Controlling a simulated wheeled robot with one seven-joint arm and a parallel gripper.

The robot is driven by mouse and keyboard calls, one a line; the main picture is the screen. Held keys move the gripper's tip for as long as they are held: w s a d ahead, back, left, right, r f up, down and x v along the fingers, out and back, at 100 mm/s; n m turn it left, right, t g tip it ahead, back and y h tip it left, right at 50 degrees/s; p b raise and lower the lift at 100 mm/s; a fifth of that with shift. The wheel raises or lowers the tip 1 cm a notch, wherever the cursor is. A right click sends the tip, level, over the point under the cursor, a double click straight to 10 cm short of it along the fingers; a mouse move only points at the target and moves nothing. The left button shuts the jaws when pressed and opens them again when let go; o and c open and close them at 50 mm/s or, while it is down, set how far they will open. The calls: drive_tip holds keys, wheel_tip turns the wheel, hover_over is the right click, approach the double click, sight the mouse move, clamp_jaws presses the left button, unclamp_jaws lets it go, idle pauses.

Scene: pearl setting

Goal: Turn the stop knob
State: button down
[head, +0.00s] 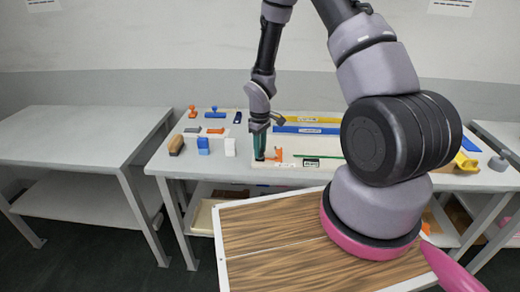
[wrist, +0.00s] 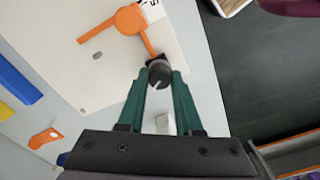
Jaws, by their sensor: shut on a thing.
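The stop knob (wrist: 159,72) is a small round black knob with a pale mark, at the edge of a pale board (wrist: 170,45) in the wrist view. My gripper (wrist: 161,80) has green fingers, one on each side of the knob, shut on it. In the head view my gripper (head: 259,156) points down at the board, and its fingers largely hide the knob. An orange angled part (wrist: 130,19) sits on the board right beside the knob, and one of its arms reaches close to it.
The grey workbench (head: 180,163) holds a blue block (head: 203,145), a white block (head: 230,147), a brush (head: 176,145), and yellow and blue bars (head: 305,130) behind the gripper. An empty grey table (head: 80,135) stands at left.

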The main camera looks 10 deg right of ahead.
drive_tip(key=n, duration=0.6)
drive_tip(key=shift+w+n, duration=0.1)
drive_tip(key=shift+n, duration=0.2)
idle(0.5)
drive_tip(key=c, duration=0.6)
unclamp_jaws()
drive_tip(key=shift+r, duration=0.1)
wheel_tip(320, 180, up, 11)
drive_tip(key=shift+f, duration=0.15)
